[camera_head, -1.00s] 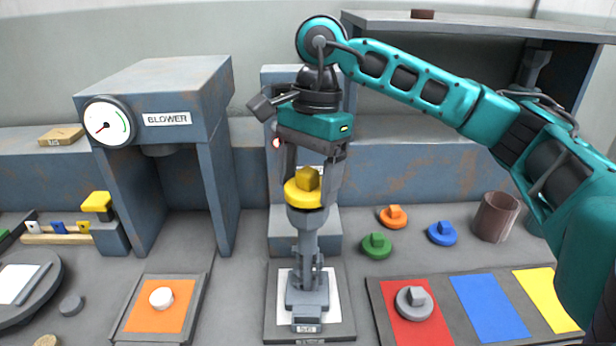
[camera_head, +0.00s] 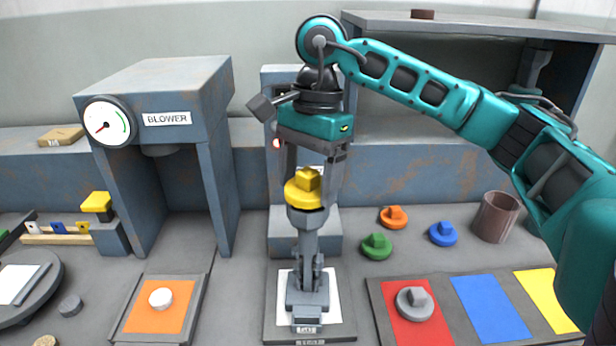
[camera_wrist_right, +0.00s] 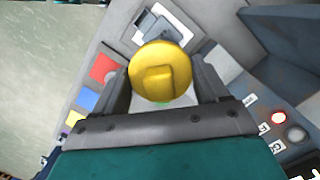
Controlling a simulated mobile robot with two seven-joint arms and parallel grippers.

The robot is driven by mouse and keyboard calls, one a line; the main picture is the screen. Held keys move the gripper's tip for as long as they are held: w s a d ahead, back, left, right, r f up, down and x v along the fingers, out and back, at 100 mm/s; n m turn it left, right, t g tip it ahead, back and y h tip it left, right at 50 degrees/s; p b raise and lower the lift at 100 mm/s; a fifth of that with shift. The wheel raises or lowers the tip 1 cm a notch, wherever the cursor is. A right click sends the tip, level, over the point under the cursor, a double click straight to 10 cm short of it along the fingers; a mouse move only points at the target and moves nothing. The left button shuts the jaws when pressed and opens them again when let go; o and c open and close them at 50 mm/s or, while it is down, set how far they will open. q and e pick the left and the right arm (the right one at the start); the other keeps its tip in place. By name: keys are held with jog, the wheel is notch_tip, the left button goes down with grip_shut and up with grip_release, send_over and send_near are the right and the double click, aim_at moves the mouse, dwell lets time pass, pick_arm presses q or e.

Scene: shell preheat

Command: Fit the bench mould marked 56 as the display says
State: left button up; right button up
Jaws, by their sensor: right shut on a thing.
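My right gripper (camera_head: 308,178) is shut on a yellow round piece with a block handle (camera_head: 304,190). It holds the piece directly above a grey upright clamp stand (camera_head: 308,280); I cannot tell whether the piece touches the stand's top. The yellow piece also fills the middle of the right wrist view (camera_wrist_right: 160,72), between the fingers. Similar round pieces, green (camera_head: 376,246), orange (camera_head: 394,217) and blue (camera_head: 443,234), stand on the bench. A grey one (camera_head: 415,304) sits on the red field. No mark 56 is readable, and no display text is readable. My left gripper is out of view.
A blower (camera_head: 160,110) with a dial stands at the left. A white knob (camera_head: 160,299) sits on an orange pad in front of it. A brown cup (camera_head: 496,217) stands at the right. The blue (camera_head: 489,308) and yellow (camera_head: 548,298) fields are empty.

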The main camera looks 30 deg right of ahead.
aim_at(309, 170)
jog(key=shift+f+b, duration=0.4)
jog(key=shift+f, duration=0.15)
jog(key=o, duration=0.8)
jog(key=shift+c, duration=0.2)
jog(key=shift+w+d+r+p, duration=0.1)
jog(key=shift+d+r+p, duration=0.1)
jog(key=shift+r+p, duration=1.05)
jog(key=shift+d+r+p, duration=0.2)
jog(key=shift+r+p, duration=0.55)
jog(key=shift+r, duration=1.15)
jog(key=shift+w+d+r, duration=0.1)
jog(key=shift+d+r, duration=0.1)
jog(key=shift+r, duration=0.95)
jog(key=shift+d+r, duration=0.2)
jog(key=shift+r, duration=0.95)
